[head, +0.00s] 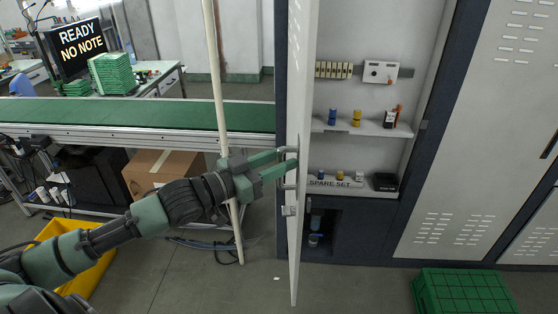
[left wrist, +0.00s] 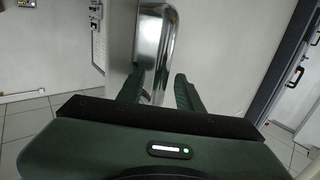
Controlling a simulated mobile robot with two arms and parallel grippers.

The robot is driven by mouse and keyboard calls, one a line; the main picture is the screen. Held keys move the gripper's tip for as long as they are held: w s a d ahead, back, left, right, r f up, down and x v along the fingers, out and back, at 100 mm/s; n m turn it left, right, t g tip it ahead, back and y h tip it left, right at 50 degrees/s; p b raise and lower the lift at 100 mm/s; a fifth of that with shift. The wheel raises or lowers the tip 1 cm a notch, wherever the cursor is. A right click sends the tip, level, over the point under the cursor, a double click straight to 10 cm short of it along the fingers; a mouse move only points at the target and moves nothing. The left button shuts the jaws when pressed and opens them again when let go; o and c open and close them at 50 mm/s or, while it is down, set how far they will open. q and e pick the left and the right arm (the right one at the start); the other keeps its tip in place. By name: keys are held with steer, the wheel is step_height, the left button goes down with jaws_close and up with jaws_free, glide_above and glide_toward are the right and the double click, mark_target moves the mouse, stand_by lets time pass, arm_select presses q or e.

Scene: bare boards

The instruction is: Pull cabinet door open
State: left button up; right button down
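The cabinet door (head: 300,130) stands swung out, seen nearly edge-on in the head view, with the cabinet (head: 350,95) interior in plain sight to its right. A metal handle (head: 290,186) is on the door's left-hand face; it shows large and shiny in the left wrist view (left wrist: 157,45). My left gripper (head: 283,160) is at the handle, its two fingers apart. In the left wrist view my left gripper (left wrist: 160,92) has a finger to each side of the handle's lower part, with a gap on the right; contact on the left is unclear. My right gripper is not in view.
Inside the cabinet are shelves (head: 365,128) with small parts. A green crate (head: 465,292) stands on the floor at lower right. A green-topped conveyor (head: 130,115), a cardboard box (head: 165,170), a yellow bin (head: 85,270) and a leaning pole (head: 217,75) are at left.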

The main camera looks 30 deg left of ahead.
arm_select(q)
steer(key=shift+s, duration=0.1)
steer(key=b+v, duration=0.1)
steer(key=v, duration=0.4)
steer(key=shift+f, duration=0.15)
steer(key=shift+v, duration=1.3)
steer(key=shift+a, duration=0.1)
